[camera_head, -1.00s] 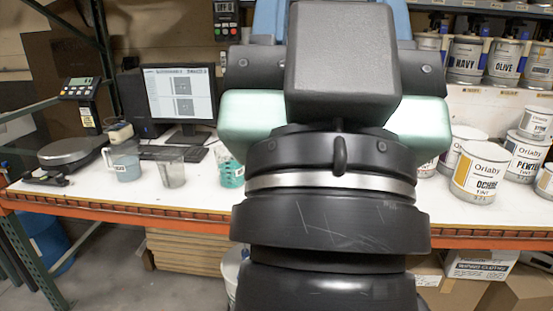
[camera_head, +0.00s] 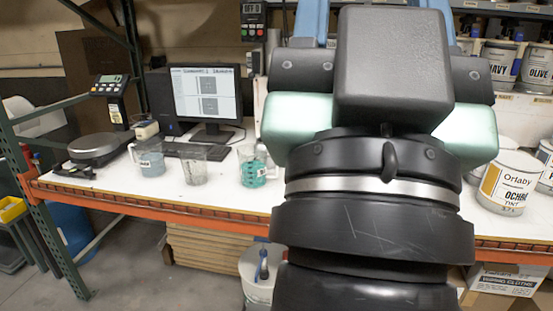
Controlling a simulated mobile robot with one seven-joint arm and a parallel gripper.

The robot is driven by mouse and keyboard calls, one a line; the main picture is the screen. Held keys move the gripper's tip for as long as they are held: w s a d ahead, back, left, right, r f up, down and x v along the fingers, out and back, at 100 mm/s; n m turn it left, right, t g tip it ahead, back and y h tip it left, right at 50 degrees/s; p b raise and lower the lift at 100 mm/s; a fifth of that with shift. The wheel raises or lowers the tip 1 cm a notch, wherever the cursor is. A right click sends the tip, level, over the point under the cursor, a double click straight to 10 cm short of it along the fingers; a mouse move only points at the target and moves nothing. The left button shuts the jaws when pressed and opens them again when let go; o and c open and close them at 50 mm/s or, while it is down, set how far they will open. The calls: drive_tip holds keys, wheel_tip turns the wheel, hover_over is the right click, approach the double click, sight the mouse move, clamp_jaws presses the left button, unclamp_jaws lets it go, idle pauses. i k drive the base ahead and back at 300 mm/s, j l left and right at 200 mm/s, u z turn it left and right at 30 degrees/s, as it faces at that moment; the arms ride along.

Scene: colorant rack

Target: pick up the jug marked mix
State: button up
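Three jugs stand upright on the white bench top (camera_head: 95,193), left of my arm. The left jug (camera_head: 151,158) holds something blue-grey and has dark marking on its side. The middle jug (camera_head: 194,166) is clear or greyish. The right jug (camera_head: 252,168) holds teal liquid and stands close to the left side of my arm in the picture. The markings are too small to read, so I cannot tell which one says mix. My own arm fills the centre and right, and my gripper's fingers do not show.
A scale (camera_head: 94,148), a monitor (camera_head: 208,95) and a keyboard (camera_head: 187,150) stand behind and left of the jugs. Ochre tint cans (camera_head: 510,183) stand at right. A bucket (camera_head: 258,270) is below the bench's orange front edge (camera_head: 150,204).

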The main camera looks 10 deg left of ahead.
sight(251, 157)
drive_tip(key=i+j+z, duration=0.25)
drive_tip(key=i+j, duration=0.4)
drive_tip(key=i, duration=0.3)
drive_tip(key=i+j+z, duration=0.3)
drive_tip(key=i+j, duration=0.55)
